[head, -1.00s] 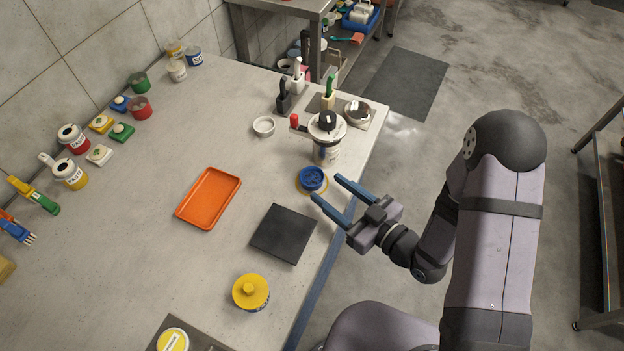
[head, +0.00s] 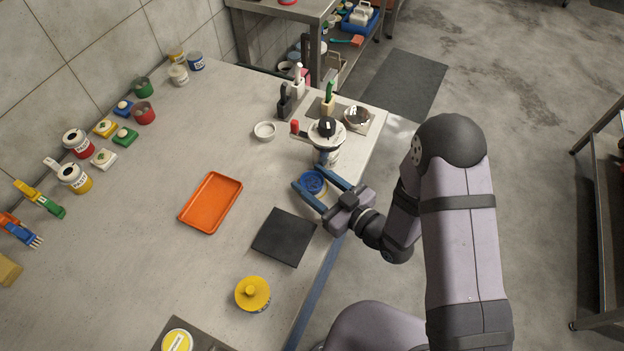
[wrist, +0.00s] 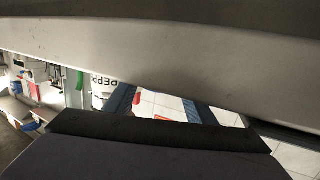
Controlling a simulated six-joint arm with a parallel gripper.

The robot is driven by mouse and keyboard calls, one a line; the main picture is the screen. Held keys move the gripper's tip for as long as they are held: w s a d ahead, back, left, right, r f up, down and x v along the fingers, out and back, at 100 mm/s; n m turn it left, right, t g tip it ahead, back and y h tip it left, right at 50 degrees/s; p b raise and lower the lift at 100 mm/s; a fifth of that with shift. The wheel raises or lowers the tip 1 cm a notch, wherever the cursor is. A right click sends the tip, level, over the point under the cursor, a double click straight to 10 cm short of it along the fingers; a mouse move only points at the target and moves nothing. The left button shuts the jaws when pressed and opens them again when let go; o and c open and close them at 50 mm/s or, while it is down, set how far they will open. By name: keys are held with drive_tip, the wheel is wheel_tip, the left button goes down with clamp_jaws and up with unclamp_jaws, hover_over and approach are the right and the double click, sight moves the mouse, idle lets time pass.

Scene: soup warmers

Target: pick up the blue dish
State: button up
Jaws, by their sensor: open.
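The blue dish (head: 312,183) is small and round and sits near the right edge of the counter, just in front of the white soup warmer (head: 327,140). My gripper (head: 309,174) is open, with one blue finger on each side of the dish in the head view. The near-left finger and the far-right finger partly cover its surroundings. I cannot tell whether the fingers touch it or how high they are. In the wrist view the blue fingers (wrist: 157,104) show beyond a dark edge, and the dish cannot be made out there.
An orange tray (head: 211,203) and a black square mat (head: 284,237) lie to the left and front. A yellow lidded pot (head: 252,294) stands nearer. A white ring-shaped bowl (head: 265,131) is behind. The counter around the tray is clear.

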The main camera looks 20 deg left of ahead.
drive_tip(key=shift+a+f, duration=0.1)
drive_tip(key=shift+a, duration=0.15)
drive_tip(key=c, duration=0.8)
drive_tip(key=shift+o, duration=0.2)
drive_tip(key=shift+w+r, duration=0.1)
drive_tip(key=shift+r, duration=0.15)
drive_tip(key=shift+r, duration=1.05)
drive_tip(key=f+p+v, duration=0.2)
drive_tip(key=p+v, duration=0.1)
drive_tip(key=v, duration=1.5)
drive_tip(key=shift+s, duration=0.2)
drive_tip(key=shift+d, duration=0.1)
